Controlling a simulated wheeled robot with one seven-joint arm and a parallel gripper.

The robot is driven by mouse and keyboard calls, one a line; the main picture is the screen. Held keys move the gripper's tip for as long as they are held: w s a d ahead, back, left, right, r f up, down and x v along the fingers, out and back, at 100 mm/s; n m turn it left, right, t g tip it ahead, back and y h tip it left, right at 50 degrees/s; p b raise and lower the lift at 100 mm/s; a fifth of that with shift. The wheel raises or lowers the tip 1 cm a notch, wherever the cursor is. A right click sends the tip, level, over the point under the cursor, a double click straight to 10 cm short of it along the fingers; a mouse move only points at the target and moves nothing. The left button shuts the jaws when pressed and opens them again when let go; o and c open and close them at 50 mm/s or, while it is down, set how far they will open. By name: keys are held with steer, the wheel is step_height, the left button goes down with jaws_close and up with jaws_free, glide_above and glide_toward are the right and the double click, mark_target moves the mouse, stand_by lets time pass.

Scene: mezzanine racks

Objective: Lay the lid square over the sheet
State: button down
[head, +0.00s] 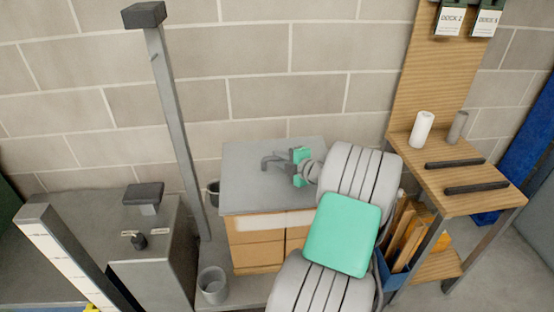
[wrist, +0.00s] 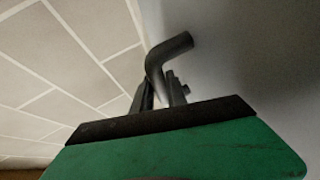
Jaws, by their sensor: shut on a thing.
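My gripper (head: 287,160) is over the back part of the grey-topped cabinet. It is shut on a dark grey bent bar (head: 268,162), which looks like a handle. In the wrist view the bar (wrist: 170,50) curves up and right beyond the two dark fingers (wrist: 162,92). A smooth grey surface fills the right of that view. I cannot tell whether the bar belongs to the lid, and I cannot make out the lid or the sheet for certain. My arm hides the right part of the grey top (head: 252,192).
A grey post (head: 172,110) rises left of the cabinet (head: 255,240). A grey bin (head: 212,285) stands on the floor. At the right, a wooden bench (head: 460,180) holds two cylinders and two black bars; a blue crate (head: 397,280) is beneath. The brick wall is close behind.

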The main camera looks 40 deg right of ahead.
steer(key=c, duration=1.3)
jaws_free()
steer(key=shift+r, duration=0.1)
steer(key=shift+s, duration=0.35)
steer(key=b+v, duration=0.1)
steer(key=v, duration=1)
steer(key=shift+s, duration=0.15)
